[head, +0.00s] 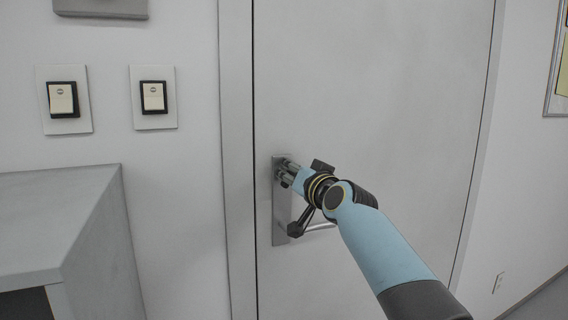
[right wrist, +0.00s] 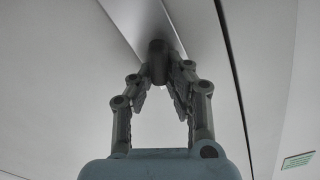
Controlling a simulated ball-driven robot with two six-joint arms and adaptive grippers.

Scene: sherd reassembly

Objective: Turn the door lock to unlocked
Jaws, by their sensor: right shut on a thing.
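The white door (head: 375,110) is closed in its frame. A metal lock plate (head: 279,228) is on its left edge, with a lever handle (head: 322,227) low on it, partly hidden behind my arm. My right gripper (head: 287,173) reaches the top of the plate, at the door lock. In the right wrist view the fingertips of my right gripper (right wrist: 165,78) close around a dark round lock knob (right wrist: 157,58). The angle of the lock is hidden by the fingers. My left gripper is not in view.
Two light switches (head: 63,98) (head: 154,96) are on the wall left of the door. A grey cabinet (head: 60,215) stands at the lower left. A framed notice (head: 559,75) hangs at the far right. The space before the door looks clear.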

